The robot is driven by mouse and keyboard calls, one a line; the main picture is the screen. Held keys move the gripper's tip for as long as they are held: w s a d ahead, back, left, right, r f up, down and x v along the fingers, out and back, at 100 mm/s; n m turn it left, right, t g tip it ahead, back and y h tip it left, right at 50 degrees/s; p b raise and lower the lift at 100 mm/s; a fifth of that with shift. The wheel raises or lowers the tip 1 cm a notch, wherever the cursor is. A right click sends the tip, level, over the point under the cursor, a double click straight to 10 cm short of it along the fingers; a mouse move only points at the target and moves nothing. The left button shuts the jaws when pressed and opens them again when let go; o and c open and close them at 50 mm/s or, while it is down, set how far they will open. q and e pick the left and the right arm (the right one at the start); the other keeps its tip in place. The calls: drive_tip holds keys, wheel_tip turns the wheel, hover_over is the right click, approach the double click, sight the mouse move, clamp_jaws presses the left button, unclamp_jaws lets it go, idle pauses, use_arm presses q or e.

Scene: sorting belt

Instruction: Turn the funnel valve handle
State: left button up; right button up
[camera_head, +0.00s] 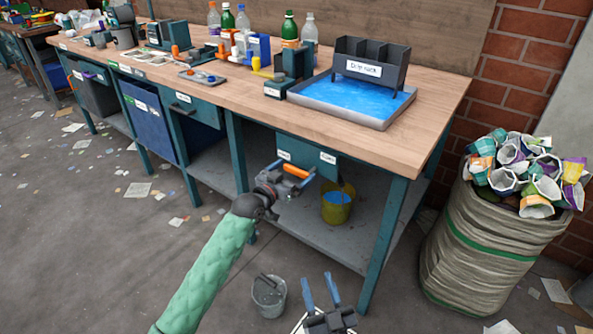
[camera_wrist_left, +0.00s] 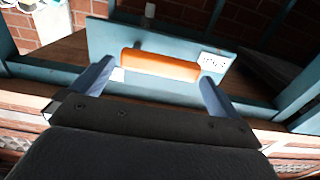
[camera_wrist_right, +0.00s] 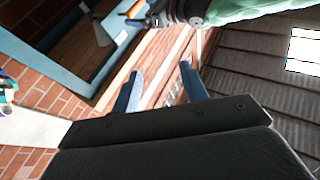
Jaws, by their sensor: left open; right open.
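The orange valve handle (camera_head: 297,171) is a short bar at the front of a teal panel (camera_head: 306,150) with white labels, under the bench's front edge. My left gripper (camera_head: 293,182) is open right at the handle. In the left wrist view the handle (camera_wrist_left: 160,65) lies crosswise between the two fingers (camera_wrist_left: 156,74), with a gap visible at each end; contact cannot be told. My right gripper (camera_head: 317,280) is open and empty, low in front of the bench. The right wrist view shows its fingers (camera_wrist_right: 161,72) apart with nothing between them.
A yellow bucket (camera_head: 336,212) with blue contents stands on the lower shelf (camera_head: 300,228). A grey bucket (camera_head: 269,297) stands on the floor between my arms. A full sack (camera_head: 480,235) is at the right. The bench top (camera_head: 420,140) carries a blue tray (camera_head: 350,112) and bottles.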

use_arm(q)
drive_tip(key=shift+x, duration=1.15)
use_arm(e)
drive_tip(key=shift+s+d+r+t, duration=0.15)
drive_tip(key=shift+r+t, duration=0.35)
drive_tip(key=shift+r, duration=0.75)
use_arm(q)
drive_tip(key=shift+c, duration=0.4)
drive_tip(key=c, duration=1.1)
use_arm(e)
drive_tip(key=shift+f, duration=0.1)
